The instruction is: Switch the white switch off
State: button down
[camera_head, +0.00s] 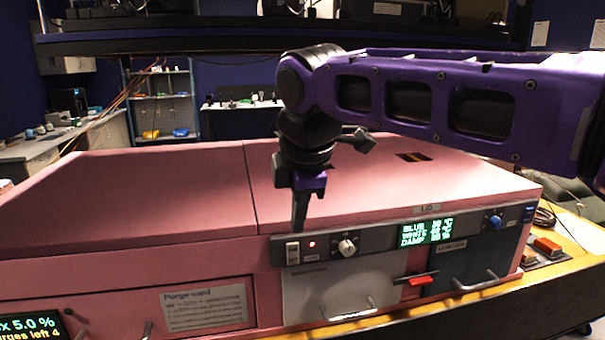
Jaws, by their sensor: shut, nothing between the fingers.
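The white switch (292,252) is a small upright rocker at the left end of the grey control strip on the pink enclosure's front. A small red light (312,244) glows just right of it. My gripper (299,228) points down with its fingers shut and empty. The fingertips are just above the switch in the picture, by the strip's top edge. I cannot tell whether they touch anything. Which way the switch is set is too small to tell.
Right of the light are a white knob (346,247), a green-lettered display (428,231) and a blue knob (494,222). Below are a white door (340,289), a red latch (420,281) and a blue door (470,265). The pink lid (130,190) slopes behind my gripper.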

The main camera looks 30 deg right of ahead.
aim_at(295, 256)
jog(key=d+v, duration=0.1)
jog(key=v, duration=0.7)
jog(key=shift+s+a+r, duration=0.2)
jog(key=shift+a+r, duration=0.2)
jog(key=shift+a, duration=0.15)
jog(key=shift+f, duration=0.15)
notch_tip(295, 256, down, 7)
jog(key=shift+s+f+g, duration=0.15)
jog(key=shift+s+g, duration=0.25)
jog(key=w+f, duration=0.2)
jog(key=f, duration=0.1)
jog(key=w+d+f, duration=0.1)
jog(key=w+f, duration=0.1)
jog(key=f, duration=0.1)
jog(key=w+f+b, duration=0.1)
jog(key=w+f, duration=0.1)
jog(key=f, duration=0.2)
jog(key=shift+d, duration=0.3)
jog(key=shift+w+d, duration=0.1)
jog(key=shift+w, duration=0.3)
